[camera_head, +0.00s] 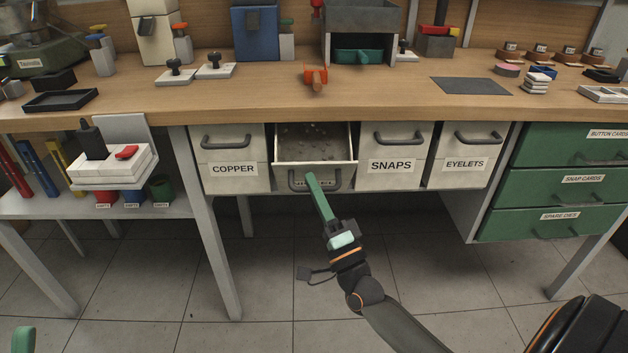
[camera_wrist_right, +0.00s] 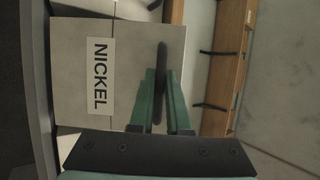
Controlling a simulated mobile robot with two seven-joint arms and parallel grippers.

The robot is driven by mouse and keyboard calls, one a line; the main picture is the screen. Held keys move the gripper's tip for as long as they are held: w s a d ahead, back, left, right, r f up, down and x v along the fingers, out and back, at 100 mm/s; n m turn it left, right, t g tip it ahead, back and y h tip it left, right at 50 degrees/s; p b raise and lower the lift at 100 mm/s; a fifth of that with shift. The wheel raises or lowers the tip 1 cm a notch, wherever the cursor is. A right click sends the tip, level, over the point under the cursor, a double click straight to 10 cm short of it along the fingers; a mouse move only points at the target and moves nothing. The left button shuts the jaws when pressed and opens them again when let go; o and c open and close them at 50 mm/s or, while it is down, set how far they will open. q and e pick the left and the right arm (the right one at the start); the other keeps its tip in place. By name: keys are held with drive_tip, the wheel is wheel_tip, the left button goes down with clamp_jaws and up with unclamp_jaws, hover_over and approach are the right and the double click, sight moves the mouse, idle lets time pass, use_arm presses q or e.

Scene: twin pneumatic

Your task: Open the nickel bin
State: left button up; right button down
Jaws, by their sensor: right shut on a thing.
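The nickel bin (camera_head: 316,147) is a pale drawer under the bench, between the copper and snaps bins. It is pulled out, and its inside shows with small bits in it. Its NICKEL label (camera_wrist_right: 100,76) reads clearly in the right wrist view; in the head view the label is mostly hidden. My right gripper (camera_head: 311,180) is at the bin's front, its green fingers shut on the dark handle (camera_wrist_right: 161,72). At the lower left corner only a green tip of my left gripper (camera_head: 23,340) shows, so its opening is hidden.
The copper bin (camera_head: 233,150), snaps bin (camera_head: 390,152) and eyelets bin (camera_head: 466,150) are closed on either side. Green drawers (camera_head: 568,187) stand at the right. An orange-handled thing (camera_head: 316,76) sits on the bench above the bin. The floor below is clear.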

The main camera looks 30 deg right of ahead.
drive_tip(key=shift+s+a+f, duration=0.25)
drive_tip(key=shift+s+f, duration=0.05)
drive_tip(key=shift+f, duration=0.2)
drive_tip(key=c, duration=1.2)
unclamp_jaws()
drive_tip(key=shift+o, duration=0.2)
drive_tip(key=d+p+v, duration=0.1)
drive_tip(key=v, duration=1.1)
drive_tip(key=shift+s+a, duration=0.3)
drive_tip(key=shift+a, duration=0.2)
